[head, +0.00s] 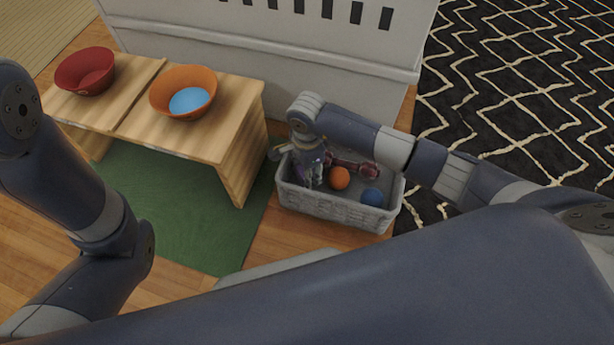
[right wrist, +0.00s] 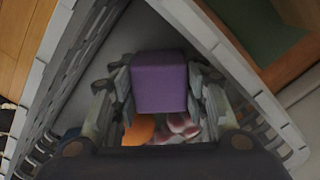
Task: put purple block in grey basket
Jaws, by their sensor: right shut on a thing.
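The purple block (right wrist: 160,84) sits between the fingers of my right gripper (right wrist: 160,92) in the right wrist view, and the gripper is shut on it. In the head view my right gripper (head: 309,170) reaches down inside the grey basket (head: 335,209), near its left end, and mostly hides the block. The basket's wall also shows in the right wrist view (right wrist: 243,70). I cannot tell whether the block touches the basket floor. My left arm comes in from the left in the head view, but its gripper is out of view.
The basket also holds an orange ball (head: 339,178), a blue ball (head: 372,197) and a dark red toy (head: 355,165). A wooden bench (head: 215,140) to the left bears a red bowl (head: 85,72) and an orange bowl (head: 168,84). A white panel (head: 270,50) stands behind.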

